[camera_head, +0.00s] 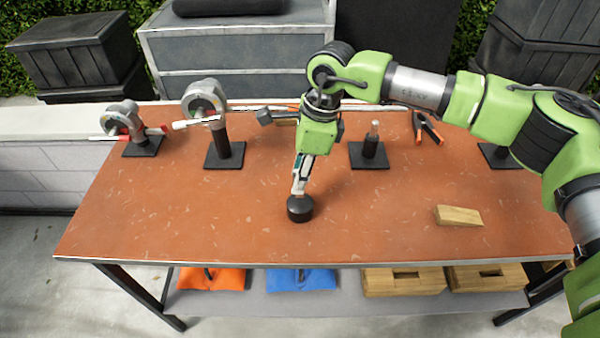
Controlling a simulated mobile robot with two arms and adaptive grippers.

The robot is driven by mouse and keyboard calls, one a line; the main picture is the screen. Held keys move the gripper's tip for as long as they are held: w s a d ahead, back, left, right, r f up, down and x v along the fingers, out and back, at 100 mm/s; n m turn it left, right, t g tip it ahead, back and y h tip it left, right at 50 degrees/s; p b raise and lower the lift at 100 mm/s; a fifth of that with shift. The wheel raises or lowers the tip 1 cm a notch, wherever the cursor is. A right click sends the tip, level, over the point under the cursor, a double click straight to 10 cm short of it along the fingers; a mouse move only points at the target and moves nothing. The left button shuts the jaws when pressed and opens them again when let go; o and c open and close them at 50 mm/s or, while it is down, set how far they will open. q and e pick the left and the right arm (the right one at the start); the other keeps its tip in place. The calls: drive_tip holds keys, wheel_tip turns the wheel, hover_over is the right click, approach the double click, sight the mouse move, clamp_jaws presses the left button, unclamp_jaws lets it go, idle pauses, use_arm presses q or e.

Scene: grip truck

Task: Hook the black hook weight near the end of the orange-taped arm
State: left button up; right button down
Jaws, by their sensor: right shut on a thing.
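My right gripper (299,187) points down over the middle of the table and is shut on the top of the black hook weight (300,209). The weight is a round black body; its hook is hidden in the jaws. I cannot tell whether it touches the table. At the far left a black stand (142,146) carries a grey round head with a thin arm (155,131) that looks red-orange with a pale left part. My left gripper is not in view.
A stand with a short metal post (370,150) is right of my gripper. A hammer (266,116) and an orange-handled clamp (426,130) lie at the back. A wooden wedge (458,216) lies front right. The table's front left (170,220) is clear.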

drive_tip(key=shift+w+r, duration=0.1)
drive_tip(key=shift+r, duration=0.1)
drive_tip(key=shift+r+p, duration=0.4)
drive_tip(key=shift+r, duration=0.65)
drive_tip(key=shift+w+b, duration=0.35)
drive_tip(key=shift+w, duration=2.1)
drive_tip(key=shift+r+p, duration=0.4)
drive_tip(key=shift+r, duration=0.6)
